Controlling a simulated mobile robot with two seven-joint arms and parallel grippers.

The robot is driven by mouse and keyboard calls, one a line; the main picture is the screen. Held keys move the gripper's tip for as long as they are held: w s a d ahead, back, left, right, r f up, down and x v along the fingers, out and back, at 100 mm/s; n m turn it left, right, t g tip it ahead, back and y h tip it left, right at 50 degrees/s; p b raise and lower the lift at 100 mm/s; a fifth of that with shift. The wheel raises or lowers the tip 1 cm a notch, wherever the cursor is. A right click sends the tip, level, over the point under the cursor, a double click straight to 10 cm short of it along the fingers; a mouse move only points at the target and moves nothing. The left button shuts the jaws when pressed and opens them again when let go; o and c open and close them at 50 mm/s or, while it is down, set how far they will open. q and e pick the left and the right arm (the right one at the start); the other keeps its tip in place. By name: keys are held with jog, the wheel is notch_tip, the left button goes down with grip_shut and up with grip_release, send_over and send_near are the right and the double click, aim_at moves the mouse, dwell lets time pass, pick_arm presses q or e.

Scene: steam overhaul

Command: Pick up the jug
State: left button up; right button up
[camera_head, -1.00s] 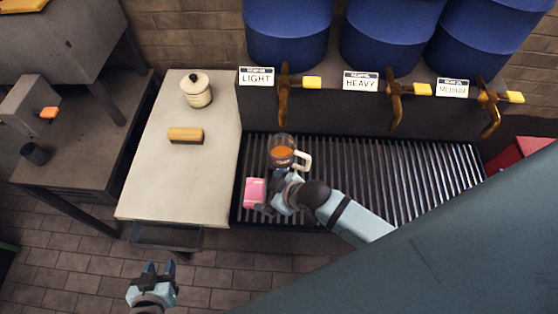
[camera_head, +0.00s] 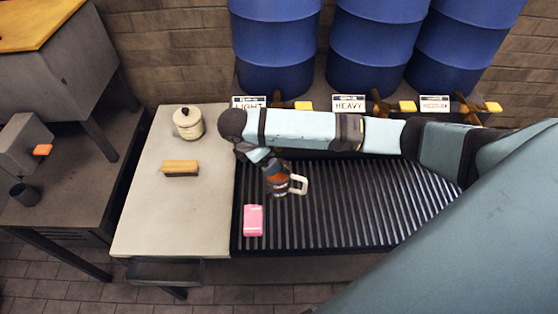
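The jug (camera_head: 277,182) is a small clear vessel with orange-brown contents and a cream handle (camera_head: 299,184) on its right side. It stands on the left part of the ribbed grate, under the LIGHT tap. My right arm reaches in from the right, across the area behind the jug, and bends down at its left end. My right gripper (camera_head: 268,164) is at the jug's upper back-left side and overlaps its rim in the picture. Its fingers are largely hidden, so I cannot tell whether they touch or grip the jug. My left gripper is out of view.
The dark ribbed grate (camera_head: 345,215) is clear to the right of the jug. A pink block (camera_head: 253,220) lies in front of the jug. The pale counter (camera_head: 165,225) at left holds a brush (camera_head: 181,168) and a lidded pot (camera_head: 188,123). Blue barrels (camera_head: 275,45) stand behind.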

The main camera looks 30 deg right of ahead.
aim_at(286, 183)
jog(key=shift+a+p+x, duration=0.2)
jog(key=shift+p+x, duration=0.1)
jog(key=shift+x, duration=2.9)
jog(key=shift+a+p+x, duration=0.25)
jog(key=shift+x, duration=2.9)
jog(key=shift+s+f, duration=0.1)
jog(key=shift+f, duration=0.1)
jog(key=c, duration=1.5)
jog(key=shift+o, duration=0.2)
jog(key=shift+r, duration=0.1)
